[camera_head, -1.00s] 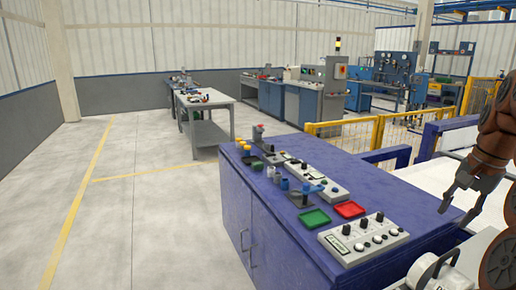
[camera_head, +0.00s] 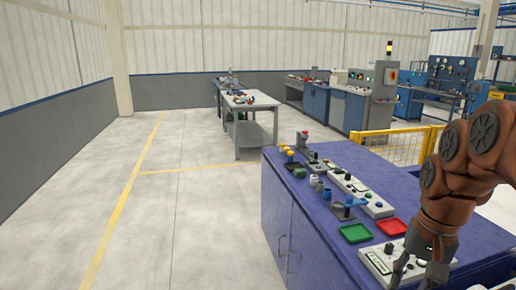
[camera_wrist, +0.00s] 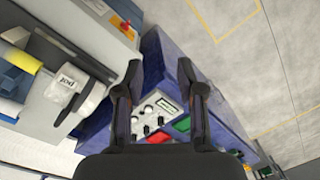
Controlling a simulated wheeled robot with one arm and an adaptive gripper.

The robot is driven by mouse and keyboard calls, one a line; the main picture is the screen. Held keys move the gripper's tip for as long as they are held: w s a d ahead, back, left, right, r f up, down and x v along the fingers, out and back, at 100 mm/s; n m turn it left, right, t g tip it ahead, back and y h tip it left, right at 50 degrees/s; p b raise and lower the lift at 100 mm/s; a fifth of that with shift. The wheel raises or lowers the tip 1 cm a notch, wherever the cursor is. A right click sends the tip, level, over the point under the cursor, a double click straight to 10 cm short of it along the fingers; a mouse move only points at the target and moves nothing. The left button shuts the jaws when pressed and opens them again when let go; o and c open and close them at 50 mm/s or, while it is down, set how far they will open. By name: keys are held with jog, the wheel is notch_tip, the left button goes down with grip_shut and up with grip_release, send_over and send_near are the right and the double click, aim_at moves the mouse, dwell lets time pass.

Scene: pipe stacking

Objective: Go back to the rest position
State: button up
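My gripper (camera_head: 413,268) hangs at the lower right of the head view, pointing down in front of the near corner of the blue cabinet (camera_head: 335,235). It also shows in the wrist view (camera_wrist: 160,68), with its two dark fingers spread apart and nothing between them. My arm reaches down to it from the right edge of the head view, bent at the elbow. The grey control panel with knobs (camera_head: 377,262) is partly hidden behind the gripper in the head view. The panel also shows beyond the fingers in the wrist view (camera_wrist: 150,110).
On the cabinet top are a green tray (camera_head: 355,233), a red tray (camera_head: 391,225), a long button panel (camera_head: 360,192) and several small parts. A grey workbench (camera_head: 250,120) stands farther back. Yellow railing (camera_head: 395,148) runs behind the cabinet. The floor at left is clear.

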jog(key=s+a+f+n+p, duration=0.1)
jog(key=s+a+f, duration=0.2)
jog(key=s, duration=0.2)
jog(key=s+a+f+n+g, duration=0.1)
jog(key=s+a+f+n, duration=0.1)
jog(key=s, duration=0.4)
jog(key=s+a+f+n+h+p, duration=0.1)
jog(key=s+a+f+n, duration=0.1)
jog(key=s+a, duration=0.3)
jog(key=shift+s+f+g+p, duration=0.35)
jog(key=shift+f+g, duration=0.05)
jog(key=shift+f, duration=0.4)
